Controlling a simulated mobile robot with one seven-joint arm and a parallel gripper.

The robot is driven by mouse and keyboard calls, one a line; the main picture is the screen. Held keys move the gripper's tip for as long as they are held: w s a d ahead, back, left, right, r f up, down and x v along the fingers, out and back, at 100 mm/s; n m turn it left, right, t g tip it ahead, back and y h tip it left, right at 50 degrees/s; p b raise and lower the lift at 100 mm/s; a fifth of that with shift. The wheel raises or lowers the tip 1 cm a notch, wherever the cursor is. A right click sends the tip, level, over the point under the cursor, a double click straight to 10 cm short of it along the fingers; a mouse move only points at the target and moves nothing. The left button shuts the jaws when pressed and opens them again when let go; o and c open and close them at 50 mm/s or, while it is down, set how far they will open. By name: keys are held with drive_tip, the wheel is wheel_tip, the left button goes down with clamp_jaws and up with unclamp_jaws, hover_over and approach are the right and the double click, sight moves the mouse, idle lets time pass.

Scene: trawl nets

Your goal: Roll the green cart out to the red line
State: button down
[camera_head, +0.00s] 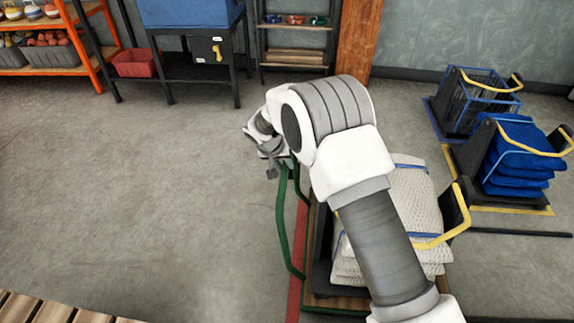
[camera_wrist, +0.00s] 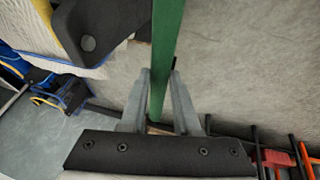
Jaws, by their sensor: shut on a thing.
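The green cart's handle (camera_head: 283,222) is a tall green bar loop at the cart's left end. The cart carries pale net bundles (camera_head: 412,195) on a wooden deck (camera_head: 345,301), partly hidden behind my arm. The red line (camera_head: 295,285) runs along the floor at the deck's left edge; the handle reaches out over it. How far under the deck the line goes is hidden. My gripper (camera_head: 273,163) is at the top of the handle. In the wrist view, my gripper (camera_wrist: 160,88) has its fingers closed on both sides of the green handle (camera_wrist: 166,45).
A blue-net cart (camera_head: 518,158) and a blue wire cart (camera_head: 482,100) with yellow handles stand at right. A black table (camera_head: 192,65), an orange shelf (camera_head: 84,55) and a dark rack (camera_head: 296,42) line the back. Slats (camera_head: 45,308) show at lower left. Floor left of the line is clear.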

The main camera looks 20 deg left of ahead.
drive_tip(key=shift+s+a+r, duration=0.1)
drive_tip(key=shift+s+a, duration=0.1)
drive_tip(key=shift+a, duration=0.35)
drive_tip(key=c, duration=0.7)
unclamp_jaws()
drive_tip(key=shift+o, duration=0.2)
drive_tip(key=shift+d, duration=0.15)
drive_tip(key=p+v, duration=0.4)
drive_tip(key=v, duration=1.3)
drive_tip(key=shift+r+p, duration=0.15)
drive_tip(key=shift+p, duration=0.15)
drive_tip(key=shift+s+d, duration=0.1)
drive_tip(key=shift+s, duration=0.05)
